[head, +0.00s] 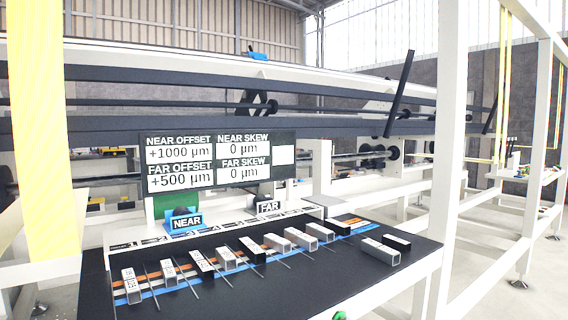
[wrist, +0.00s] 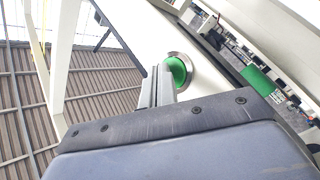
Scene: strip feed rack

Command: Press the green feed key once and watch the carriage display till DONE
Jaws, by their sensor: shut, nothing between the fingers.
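The green feed key (wrist: 179,72) is a round green button in a metal ring on a pale post in the wrist view. My gripper (wrist: 160,70) is shut and empty. Its fingertips overlap the key's left edge in that view; I cannot tell whether they touch it. The gripper does not show in the head view. The dark display panel (head: 216,178) in the head view reads NEAR OFFSET +1000 µm, NEAR SKEW 0 µm, FAR OFFSET +500 µm and FAR SKEW 0 µm. A blank white field (head: 284,155) sits at its right.
A blue NEAR block (head: 186,222) and a FAR label (head: 268,207) stand below the panel. A dark table (head: 300,285) holds several metal blocks and thin rods. A white upright post (head: 450,150) stands at right. A green bit (head: 340,315) shows at the bottom edge.

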